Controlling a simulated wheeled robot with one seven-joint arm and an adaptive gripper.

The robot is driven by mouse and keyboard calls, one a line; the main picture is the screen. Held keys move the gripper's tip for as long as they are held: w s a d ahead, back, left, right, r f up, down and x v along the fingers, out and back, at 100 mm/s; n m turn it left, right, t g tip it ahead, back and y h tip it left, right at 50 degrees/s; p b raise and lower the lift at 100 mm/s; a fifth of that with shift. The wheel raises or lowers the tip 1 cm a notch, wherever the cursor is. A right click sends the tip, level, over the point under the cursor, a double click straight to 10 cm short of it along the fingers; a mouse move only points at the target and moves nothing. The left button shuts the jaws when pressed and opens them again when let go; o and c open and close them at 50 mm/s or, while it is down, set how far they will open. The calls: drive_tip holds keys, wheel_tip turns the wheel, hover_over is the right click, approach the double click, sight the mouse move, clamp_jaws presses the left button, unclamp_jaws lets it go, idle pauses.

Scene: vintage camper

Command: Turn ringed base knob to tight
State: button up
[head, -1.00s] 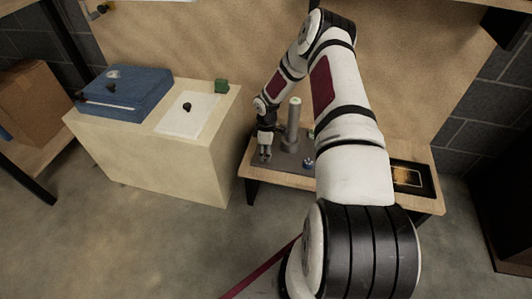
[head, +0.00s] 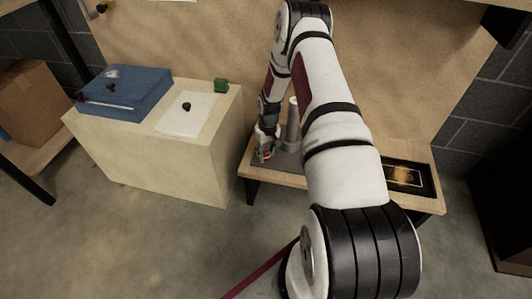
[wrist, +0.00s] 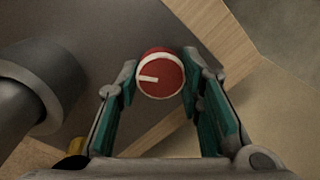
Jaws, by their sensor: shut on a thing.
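The ringed base knob (wrist: 161,75) is red with a white ring around its face and a short white pointer line. In the head view my gripper (head: 265,152) is low at the left end of the grey base plate (wrist: 110,35). Any "tight" marking is not readable in either view.
A grey upright post (head: 292,125) stands close to my gripper and fills the left of the wrist view (wrist: 30,95). The wooden bench (head: 285,181) carries a dark framed tray (head: 427,181) at right. A pale cabinet (head: 150,160) stands to the left.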

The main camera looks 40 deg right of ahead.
drive_tip(key=m, duration=0.5)
drive_tip(key=shift+m, duration=0.3)
drive_tip(key=m, duration=1)
drive_tip(key=shift+m+h+b, duration=0.3)
drive_tip(key=shift+m, duration=0.1)
drive_tip(key=m, duration=0.5)
drive_tip(key=shift+a+m, duration=0.1)
drive_tip(key=shift+m, duration=0.2)
drive_tip(key=o, duration=1.2)
drive_tip(key=shift+c, duration=0.2)
drive_tip(key=shift+r, duration=0.1)
